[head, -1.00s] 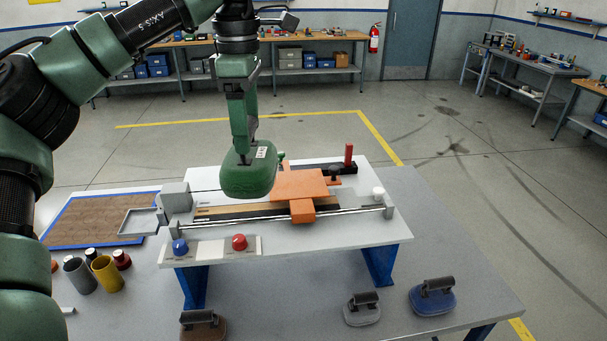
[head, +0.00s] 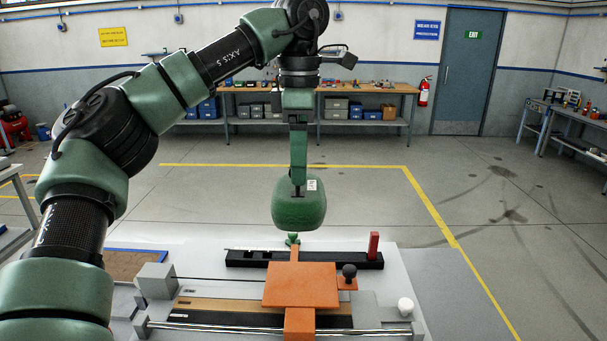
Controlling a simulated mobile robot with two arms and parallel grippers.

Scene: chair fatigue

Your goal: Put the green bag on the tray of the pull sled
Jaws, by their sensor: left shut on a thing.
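My right gripper is not in view.
A black bar with a red upright post (head: 373,245) lies behind the plate. A black knob (head: 349,271) stands at its right, a white knob (head: 405,306) farther right. A grey block (head: 156,281) is at the left. Floor beyond the bench is clear.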

